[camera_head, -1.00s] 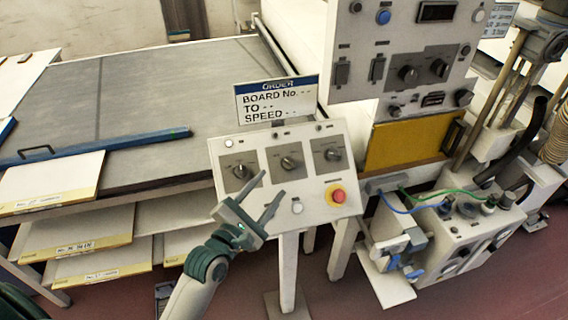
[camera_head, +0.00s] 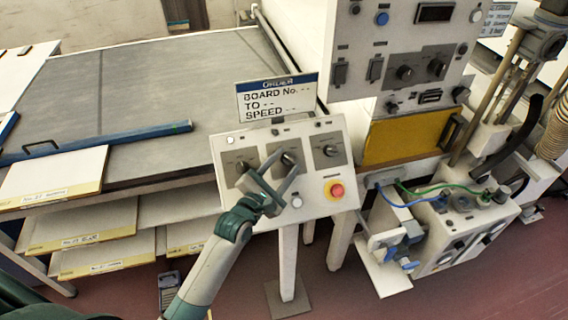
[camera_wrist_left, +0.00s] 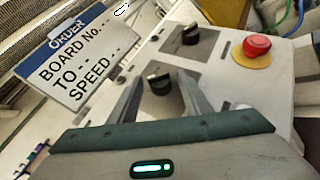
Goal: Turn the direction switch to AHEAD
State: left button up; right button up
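The tilted control panel (camera_head: 318,205) carries three black rotary knobs in a row: a left knob (camera_head: 242,167), a middle knob (camera_head: 288,158) and a right knob (camera_head: 331,151). Their labels are too small to read, so I cannot tell which is the direction switch. My left gripper (camera_head: 286,163) is open at the middle knob. In the left wrist view the middle knob (camera_wrist_left: 158,80) stands between the two fingers (camera_wrist_left: 162,84), with a gap beside it; contact cannot be told. The right knob (camera_wrist_left: 189,36) shows beyond. My right gripper is not in view.
A red emergency button (camera_head: 336,190) and a pale button (camera_head: 296,202) sit low on the panel. An ORDER sign (camera_head: 277,98) stands behind its top edge. A taller control cabinet (camera_head: 350,60) rises behind right. A wide grey conveyor bed (camera_head: 140,90) lies left.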

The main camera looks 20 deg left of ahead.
pick_arm(q)
jog(key=c, duration=0.8)
jog(key=shift+a+m+g+h, duration=0.15)
jog(key=shift+m+g+h, duration=0.25)
jog(key=shift+m, duration=0.2)
jog(key=shift+w+a+r+m+g+h, duration=0.15)
jog(key=shift+m+g+h, duration=0.5)
jog(key=shift+m, duration=0.35)
jog(key=m+g, duration=0.1)
jog(key=m+g+h, duration=0.1)
jog(key=m, duration=0.1)
jog(key=m+g+h, duration=0.1)
jog(key=g, duration=0.1)
jog(key=shift+w+a+r, duration=0.15)
jog(key=shift+a+r, duration=0.1)
jog(key=m+g, duration=0.1)
jog(key=g, duration=0.1)
jog(key=m+g, duration=0.2)
jog(key=w+r+m+g, duration=0.1)
jog(key=m+g, duration=0.1)
jog(key=shift+w+d+m+g+y, duration=0.15)
jog(key=shift+m+g+y, duration=0.7)
jog(key=shift+m+g, duration=0.95)
